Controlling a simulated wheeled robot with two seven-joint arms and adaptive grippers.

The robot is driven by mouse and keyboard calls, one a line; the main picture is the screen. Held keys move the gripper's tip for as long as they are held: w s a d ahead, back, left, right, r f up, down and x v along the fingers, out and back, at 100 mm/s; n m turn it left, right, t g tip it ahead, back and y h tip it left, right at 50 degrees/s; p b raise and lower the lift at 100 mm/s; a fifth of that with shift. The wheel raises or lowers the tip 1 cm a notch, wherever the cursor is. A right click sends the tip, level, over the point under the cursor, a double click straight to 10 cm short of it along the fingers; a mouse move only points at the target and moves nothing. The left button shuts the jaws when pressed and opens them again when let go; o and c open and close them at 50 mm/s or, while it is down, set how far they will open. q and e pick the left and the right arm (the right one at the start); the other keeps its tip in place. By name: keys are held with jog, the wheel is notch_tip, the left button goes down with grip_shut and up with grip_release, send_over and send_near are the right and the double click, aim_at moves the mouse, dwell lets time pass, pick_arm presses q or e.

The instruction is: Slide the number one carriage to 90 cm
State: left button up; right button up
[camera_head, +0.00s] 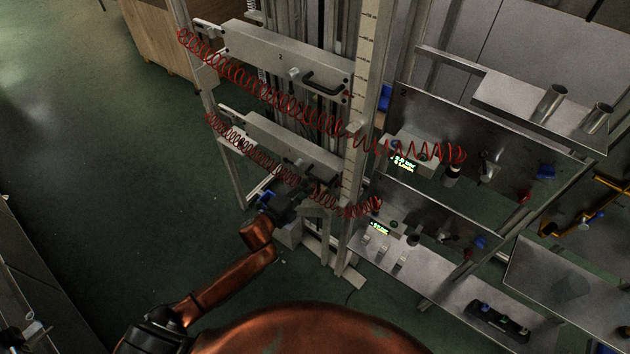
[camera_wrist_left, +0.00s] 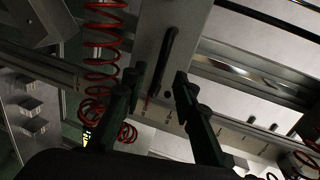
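The lower carriage (camera_head: 265,132), a grey plate, is on the vertical frame below a matching upper carriage marked 2 (camera_head: 250,42); I cannot read a number on the lower one. In the left wrist view the lower carriage (camera_wrist_left: 190,22) has a black bar handle (camera_wrist_left: 167,52). My left gripper (camera_head: 308,190) is at the lower carriage's right end. In the left wrist view my left gripper (camera_wrist_left: 158,80) is open, with the handle showing between its fingertips; I cannot tell the depth. A ruled post (camera_head: 365,65) stands right of the carriages; its figures are too small to read. My right gripper is out of view.
Red coiled hoses (camera_head: 270,88) hang across both carriages, the lower one close to my left gripper. Metal panels with lit displays (camera_head: 403,163) and knobs stand to the right. A wooden cabinet (camera_head: 160,38) is at the back left. The green floor at left is clear.

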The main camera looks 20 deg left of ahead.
pick_arm(q)
jog(key=v, duration=0.6)
dwell(0.4)
jog(key=s+a+f+n+g+y, duration=0.2)
jog(key=s+a+f+n, duration=0.25)
jog(key=f, duration=0.85)
jog(key=s+a+f+n+g+y, duration=0.25)
jog(key=s+a+f, duration=0.3)
jog(key=f, duration=0.75)
jog(key=s+a+f+n+g+y, duration=0.15)
jog(key=s+a+f+n, duration=0.4)
jog(key=f, duration=0.85)
jog(key=s+f+n+g, duration=0.2)
jog(key=s+f, duration=0.5)
jog(key=s, duration=0.3)
jog(key=s+f+n+g, duration=0.2)
jog(key=s+f, duration=0.5)
jog(key=s, duration=0.3)
jog(key=s+d+f+n+g, duration=0.2)
jog(key=s+f, duration=0.1)
jog(key=s, duration=0.7)
jog(key=s+d+f+n+g, duration=0.1)
jog(key=s+d+f+n, duration=0.1)
jog(key=s, duration=0.8)
jog(key=shift+d+f+g, duration=0.4)
jog(key=shift+d+f, duration=0.1)
jog(key=shift+d, duration=0.2)
